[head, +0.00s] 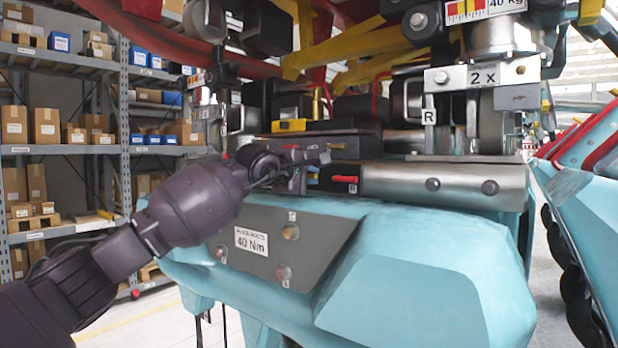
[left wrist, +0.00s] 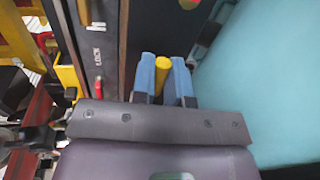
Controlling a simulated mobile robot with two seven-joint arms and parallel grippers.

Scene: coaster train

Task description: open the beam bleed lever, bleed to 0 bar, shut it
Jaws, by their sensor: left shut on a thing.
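My left gripper (head: 311,175) is at the front of the dark panel, just above the teal body. In the left wrist view its two blue-padded fingers (left wrist: 164,80) are closed on either side of a yellow cylindrical handle (left wrist: 162,68), shut on it. No label on this handle is readable, so I cannot tell by name whether it is the beam bleed lever. The handle's base and pivot are hidden. A red lever (left wrist: 98,88) lies beside it, apart from the fingers. My right gripper is not in view.
Another red handle (head: 344,179) sits right of my left gripper, by a metal cylinder (head: 430,184). A yellow block (head: 289,126) sits above. The teal body (head: 420,250) fills the space below. Shelves (head: 60,150) with boxes stand at the left.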

